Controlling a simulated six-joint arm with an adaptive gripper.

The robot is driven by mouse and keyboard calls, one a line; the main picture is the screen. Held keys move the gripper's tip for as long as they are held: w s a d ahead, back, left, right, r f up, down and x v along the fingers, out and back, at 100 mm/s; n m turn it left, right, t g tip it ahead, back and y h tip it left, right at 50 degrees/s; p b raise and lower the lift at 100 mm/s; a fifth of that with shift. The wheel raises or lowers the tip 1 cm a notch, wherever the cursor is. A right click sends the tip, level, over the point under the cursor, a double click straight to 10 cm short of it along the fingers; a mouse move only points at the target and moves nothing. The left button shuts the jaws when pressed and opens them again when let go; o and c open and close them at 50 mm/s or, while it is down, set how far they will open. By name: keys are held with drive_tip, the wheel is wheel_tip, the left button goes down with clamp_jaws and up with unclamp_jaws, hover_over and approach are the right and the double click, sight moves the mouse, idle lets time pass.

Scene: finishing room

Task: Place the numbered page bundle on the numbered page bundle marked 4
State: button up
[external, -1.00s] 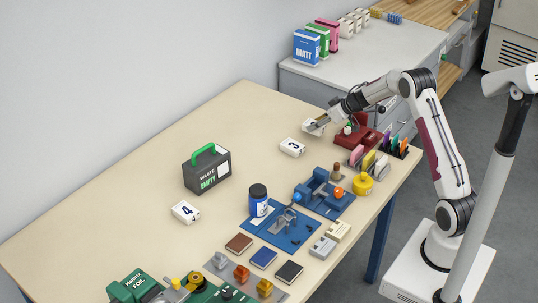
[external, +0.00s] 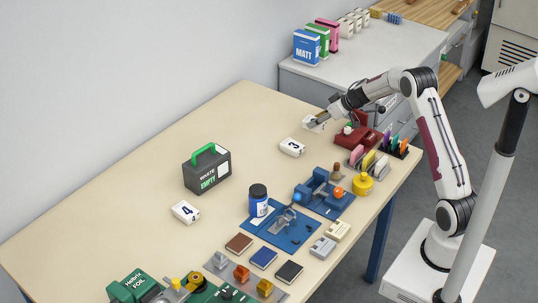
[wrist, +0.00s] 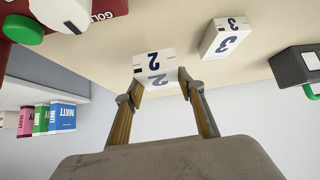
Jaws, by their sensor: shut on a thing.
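My gripper (wrist: 162,92) is shut on a white page bundle marked 2 (wrist: 153,62), which sits between the two fingertips in the wrist view. In the external view the held bundle (external: 309,124) is at the far end of the table, partly hidden by my gripper (external: 319,121). The bundle marked 4 (external: 185,212) lies alone on the table at the left, well apart from my gripper. A bundle marked 3 (external: 292,148) lies closer; it also shows in the wrist view (wrist: 226,38).
A dark waste box with a green handle (external: 207,171) stands between bundles 3 and 4. A red device (external: 352,138) is close beside my gripper. The table's left part is clear.

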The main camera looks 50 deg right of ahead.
wheel_tip(320, 180, up, 14)
drive_tip(key=w+a+n+g+y, duration=0.15)
drive_tip(key=w+a, duration=0.35)
drive_tip(key=a, duration=1.1)
drive_tip(key=w+a+n+t+y, duration=0.1)
drive_tip(key=w+a+n+y, duration=0.3)
drive_tip(key=a, duration=1.2)
drive_tip(key=s+a+n+g, duration=0.2)
drive_tip(key=a+n, duration=0.1)
drive_tip(key=a, duration=2.6)
drive_tip(key=shift+w+a+f, duration=0.1)
drive_tip(key=shift+f, duration=1.35)
drive_tip(key=shift+w+a+f, duration=0.1)
drive_tip(key=shift+f, duration=1.35)
drive_tip(key=shift+f, duration=0.1)
drive_tip(key=shift+f, duration=3)
